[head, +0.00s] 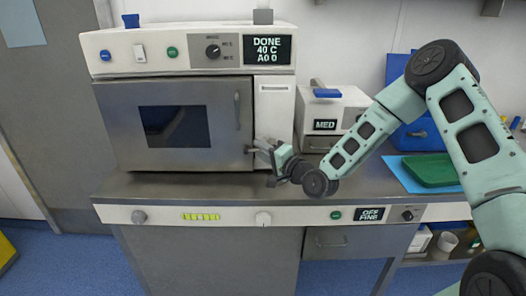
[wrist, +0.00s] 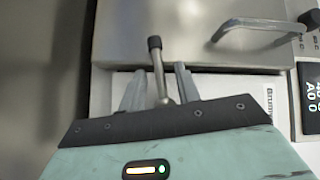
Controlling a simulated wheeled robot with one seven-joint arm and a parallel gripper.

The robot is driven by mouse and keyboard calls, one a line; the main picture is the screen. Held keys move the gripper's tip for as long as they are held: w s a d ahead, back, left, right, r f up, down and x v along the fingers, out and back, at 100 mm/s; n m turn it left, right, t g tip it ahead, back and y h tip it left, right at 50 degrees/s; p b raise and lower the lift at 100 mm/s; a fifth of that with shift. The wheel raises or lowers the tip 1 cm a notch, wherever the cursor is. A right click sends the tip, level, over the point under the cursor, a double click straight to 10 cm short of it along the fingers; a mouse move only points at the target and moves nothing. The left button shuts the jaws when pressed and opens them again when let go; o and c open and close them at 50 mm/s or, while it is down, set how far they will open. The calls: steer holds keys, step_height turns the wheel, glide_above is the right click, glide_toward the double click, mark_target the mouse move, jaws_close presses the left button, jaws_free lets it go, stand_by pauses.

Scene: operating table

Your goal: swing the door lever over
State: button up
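The steel-grey door (head: 218,125) of the sterilizer-like cabinet is shut, with a dark window and a vertical bar handle (head: 237,111). The door lever (head: 248,149) is at the door's lower right edge, its dark tip pointing left over the door. My gripper (head: 262,149) reaches in from the right. In the wrist view my gripper (wrist: 159,84) has its fingers apart, one on each side of the rod, with a gap visible at left.
The cabinet's display (head: 267,49) reads DONE 40 C A0 0. A smaller white device (head: 330,110) marked MED, blue boxes and a green tray (head: 431,170) stand to the right. The steel counter (head: 170,185) in front of the door is clear.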

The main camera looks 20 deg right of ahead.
jaws_close()
steer(key=shift+s+d+f+n+g+h+p, duration=0.15)
steer(key=shift+d+f+n+g+h+p, duration=0.25)
steer(key=shift+n+g+h+p, duration=0.7)
steer(key=shift+s+d+f+n+g+h+p, duration=0.15)
steer(key=shift+d+n+g+h+p, duration=0.4)
steer(key=shift+n+g+h, duration=1)
steer(key=shift+s+d+f+n+g+h+p, duration=0.1)
steer(key=shift+d+f+n+g+h+p, duration=0.3)
steer(key=shift+n+g+h+p, duration=0.95)
steer(key=shift+n+t+h+b, duration=0.3)
steer(key=shift+t+h+b, duration=0.2)
steer(key=shift+h, duration=0.2)
jaws_free()
